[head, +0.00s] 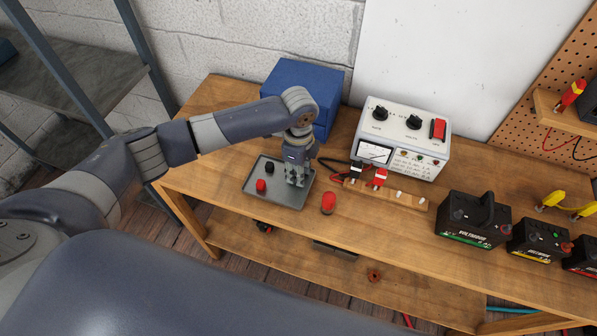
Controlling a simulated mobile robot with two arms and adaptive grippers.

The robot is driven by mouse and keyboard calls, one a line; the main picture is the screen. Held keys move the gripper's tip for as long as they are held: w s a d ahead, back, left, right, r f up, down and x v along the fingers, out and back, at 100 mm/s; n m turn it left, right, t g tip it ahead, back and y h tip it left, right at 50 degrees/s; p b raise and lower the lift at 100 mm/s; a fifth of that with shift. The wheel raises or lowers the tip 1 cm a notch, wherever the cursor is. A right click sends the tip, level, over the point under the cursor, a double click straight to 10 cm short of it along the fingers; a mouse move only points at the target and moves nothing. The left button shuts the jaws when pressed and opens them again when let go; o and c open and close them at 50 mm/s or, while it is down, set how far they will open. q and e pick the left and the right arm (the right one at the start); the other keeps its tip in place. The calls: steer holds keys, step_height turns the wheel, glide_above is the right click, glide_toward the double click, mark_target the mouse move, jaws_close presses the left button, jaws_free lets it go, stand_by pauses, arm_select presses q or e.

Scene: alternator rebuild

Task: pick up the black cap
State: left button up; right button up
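The black cap (270,168) sits in the shallow grey tray (277,200) on the wooden workbench, towards the tray's back left. A red cap (261,186) stands in the same tray, in front of it. My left gripper (297,181) points down over the right side of the tray, to the right of the black cap and apart from it. Its fingers are too small to tell whether they are open or shut, and I see nothing clearly between them. My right gripper is not in view.
A blue box (318,82) stands behind my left wrist. A red part (328,203) lies right of the tray. A white meter unit (404,135), a wooden strip with clips (408,197) and black batteries (473,220) stand further right. The bench front near the tray is clear.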

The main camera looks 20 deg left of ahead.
arm_select(q)
steer(key=shift+f, duration=0.1)
steer(key=c, duration=0.4)
steer(key=shift+o, duration=0.2)
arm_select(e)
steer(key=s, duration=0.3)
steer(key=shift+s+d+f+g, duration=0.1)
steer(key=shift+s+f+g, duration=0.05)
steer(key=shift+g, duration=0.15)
